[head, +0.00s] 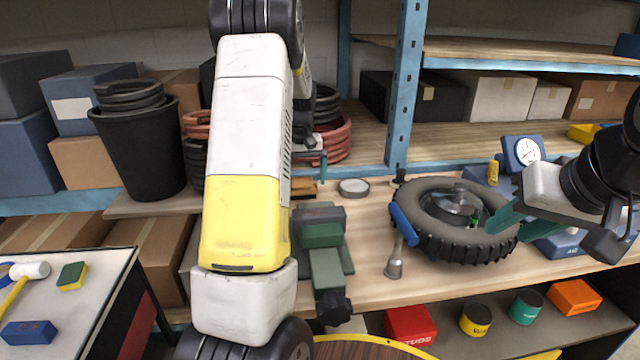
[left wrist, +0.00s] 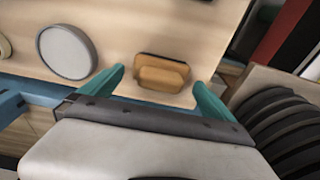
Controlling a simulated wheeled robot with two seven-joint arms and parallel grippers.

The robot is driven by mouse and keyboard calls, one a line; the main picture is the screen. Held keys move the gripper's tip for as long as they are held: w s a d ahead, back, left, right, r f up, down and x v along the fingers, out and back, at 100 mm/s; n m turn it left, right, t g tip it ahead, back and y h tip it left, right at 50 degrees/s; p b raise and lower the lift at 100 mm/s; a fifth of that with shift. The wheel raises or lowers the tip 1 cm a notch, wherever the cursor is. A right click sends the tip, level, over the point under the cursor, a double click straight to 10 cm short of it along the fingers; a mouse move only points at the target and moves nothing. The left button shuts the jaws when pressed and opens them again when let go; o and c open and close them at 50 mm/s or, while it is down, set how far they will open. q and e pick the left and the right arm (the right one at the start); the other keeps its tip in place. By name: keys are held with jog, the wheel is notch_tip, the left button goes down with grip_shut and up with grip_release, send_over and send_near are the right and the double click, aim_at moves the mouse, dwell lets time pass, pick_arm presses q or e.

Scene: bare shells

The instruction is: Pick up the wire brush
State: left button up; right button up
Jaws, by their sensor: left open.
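The wire brush (left wrist: 162,74) shows in the left wrist view as an orange-brown block with a dark edge, lying on the wooden shelf. In the head view a small part of it (head: 303,188) shows beside my left arm, which hides the rest. My left gripper (head: 318,157) is open above the shelf. In the left wrist view its teal fingertips (left wrist: 160,88) are spread to either side of the brush, with nothing held. My right gripper (head: 508,200) appears open and empty at the right, over the tyre's edge.
A round tin (head: 353,187) lies near the brush. A tyre (head: 428,235) with a blue-handled brush (head: 404,225) leaning on it takes up the bench's middle. A blue upright (head: 405,90) stands behind. Black and red coils (head: 335,138) and a black bucket (head: 140,145) stand left of the upright.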

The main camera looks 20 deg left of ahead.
aim_at(302, 177)
pick_arm(q)
jog(key=shift+f, duration=0.5)
jog(key=c, duration=1.4)
jog(key=shift+o, duration=0.2)
notch_tip(302, 177, up, 10)
jog(key=shift+r, duration=0.1)
